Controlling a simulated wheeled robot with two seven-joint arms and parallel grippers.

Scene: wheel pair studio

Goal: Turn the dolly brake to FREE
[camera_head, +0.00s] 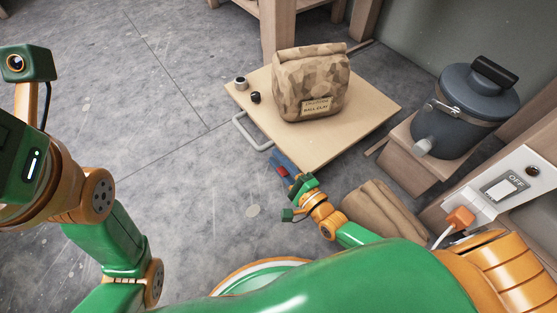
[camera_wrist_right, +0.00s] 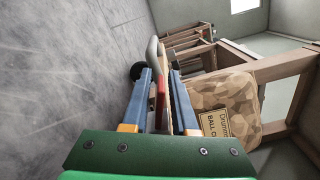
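The dolly (camera_head: 330,145) is a pale wooden board with a grey metal handle (camera_head: 252,132) on its left edge. A red lever, seemingly the brake (camera_wrist_right: 161,92), sits at the dolly's near edge; its setting and any FREE label cannot be read. My right gripper (camera_head: 283,165) is at that edge. In the right wrist view its two blue fingers (camera_wrist_right: 160,80) stand apart on either side of the red lever, with a gap still showing. Whether a finger touches the lever is unclear. My left arm shows at the left, but its fingers are out of view.
To the right are a grey lidded canister (camera_head: 458,110) on a wooden stand, a rolled brown bundle (camera_head: 380,210) and an OFF switch panel (camera_head: 503,187). Floor at left is clear.

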